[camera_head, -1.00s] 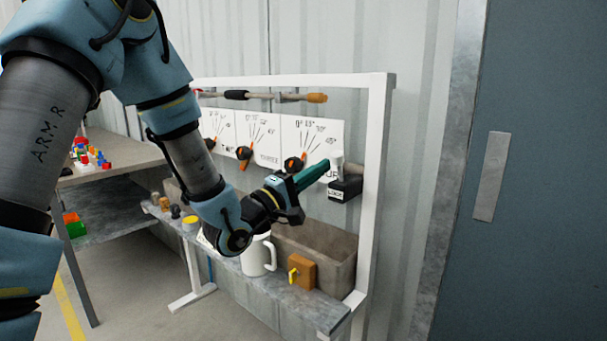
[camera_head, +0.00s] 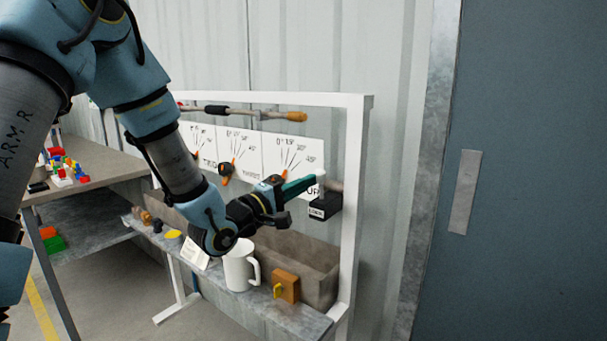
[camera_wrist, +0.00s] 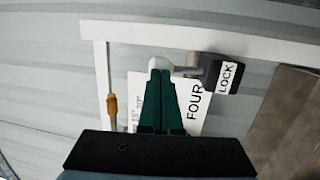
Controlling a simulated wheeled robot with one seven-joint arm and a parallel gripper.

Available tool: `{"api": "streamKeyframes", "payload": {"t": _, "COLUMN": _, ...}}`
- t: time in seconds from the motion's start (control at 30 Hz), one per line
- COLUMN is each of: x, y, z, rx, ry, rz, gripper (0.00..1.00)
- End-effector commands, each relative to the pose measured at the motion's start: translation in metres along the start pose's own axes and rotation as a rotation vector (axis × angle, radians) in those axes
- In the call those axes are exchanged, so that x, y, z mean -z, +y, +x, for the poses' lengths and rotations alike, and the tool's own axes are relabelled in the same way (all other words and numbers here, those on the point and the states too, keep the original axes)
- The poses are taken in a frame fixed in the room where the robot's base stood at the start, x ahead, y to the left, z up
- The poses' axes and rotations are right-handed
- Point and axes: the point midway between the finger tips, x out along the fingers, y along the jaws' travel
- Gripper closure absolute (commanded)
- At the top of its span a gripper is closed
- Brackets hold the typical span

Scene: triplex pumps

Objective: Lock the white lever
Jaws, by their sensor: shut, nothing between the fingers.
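The white lever (camera_head: 320,180) is on the upper right of the white frame, by the black block marked LOCK (camera_head: 324,208). In the wrist view its white end (camera_wrist: 160,63) lies right at my fingertips, with a grey rod (camera_wrist: 188,71) running right towards the LOCK block (camera_wrist: 222,76). My gripper (camera_head: 311,181) has green fingers, shut with nothing between them. Its tips (camera_wrist: 160,76) meet or nearly meet the white end; I cannot tell if they touch. The fingers partly hide the lever in the head view.
Dial panels with orange-tipped pointers (camera_head: 226,171) line the frame to the left. The frame's right post (camera_head: 354,200) stands close beside the lever.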

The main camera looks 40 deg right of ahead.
Motion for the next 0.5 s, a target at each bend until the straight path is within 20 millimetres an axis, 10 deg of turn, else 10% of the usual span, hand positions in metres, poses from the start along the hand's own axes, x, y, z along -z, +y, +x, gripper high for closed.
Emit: {"api": "streamKeyframes", "payload": {"t": 0.5, "x": 0.005, "y": 0.015, "z": 0.029, "rx": 0.205, "ry": 0.001, "rz": -0.035, "gripper": 1.0}}
